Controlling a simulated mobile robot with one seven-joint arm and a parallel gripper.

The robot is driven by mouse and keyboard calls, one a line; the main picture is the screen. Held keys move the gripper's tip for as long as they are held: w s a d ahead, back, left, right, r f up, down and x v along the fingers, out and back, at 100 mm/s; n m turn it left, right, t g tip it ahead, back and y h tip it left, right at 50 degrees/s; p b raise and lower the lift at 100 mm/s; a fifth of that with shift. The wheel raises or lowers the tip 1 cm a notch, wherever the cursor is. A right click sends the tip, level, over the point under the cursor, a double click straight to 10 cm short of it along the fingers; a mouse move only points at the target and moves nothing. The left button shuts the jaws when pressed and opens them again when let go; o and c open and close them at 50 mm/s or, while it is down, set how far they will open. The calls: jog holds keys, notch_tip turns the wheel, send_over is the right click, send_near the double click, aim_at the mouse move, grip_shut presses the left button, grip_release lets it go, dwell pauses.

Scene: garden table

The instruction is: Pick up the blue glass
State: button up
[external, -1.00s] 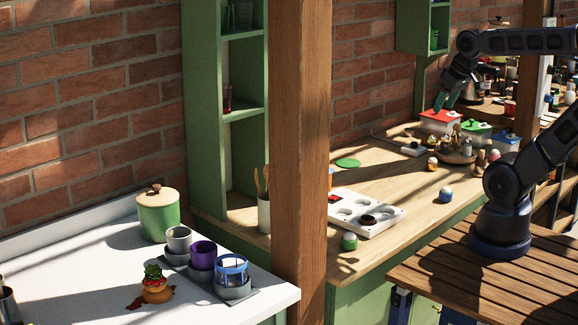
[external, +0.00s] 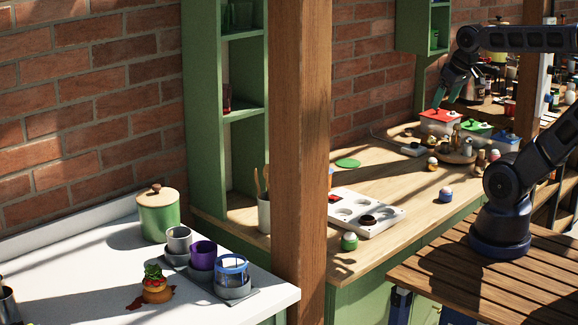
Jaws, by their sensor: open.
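A clear, blue-rimmed glass (external: 232,265) stands upright in a grey holder at the right end of the row on the white counter. It is the only blue glass I can make out. My gripper (external: 445,99) has teal fingers and is open. It hangs at the upper right, over the back of the wooden worktop in the picture, near a red-lidded box. It is far from the blue-rimmed glass, and nothing shows between its fingers.
A purple cup (external: 203,255) and a grey cup (external: 179,239) stand beside the glass. A wooden post (external: 300,150) rises between counter and worktop. A red-lidded box (external: 440,119) is below my gripper.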

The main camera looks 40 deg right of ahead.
jog(key=w+a+r+m+y, duration=0.35)
jog(key=w+a+m, duration=0.2)
jog(key=w, duration=0.55)
jog(key=w+a+r+m+y, duration=0.35)
jog(key=w+a+m, duration=0.2)
jog(key=w, duration=0.55)
jog(key=w+f+m+t+y, duration=0.25)
jog(key=w+m, duration=0.45)
jog(key=w, duration=0.7)
jog(key=w+f+m+t+y, duration=0.1)
jog(key=w+m+y, duration=0.35)
jog(key=w, duration=0.85)
notch_tip(320, 180, down, 32)
jog(key=m+h, duration=0.2)
jog(key=shift+x, duration=5.7)
jog(key=shift+s+a+r, duration=0.1)
jog(key=shift+a+r, duration=0.05)
jog(key=c, duration=1.1)
jog(key=shift+c, duration=0.2)
jog(key=shift+r, duration=0.15)
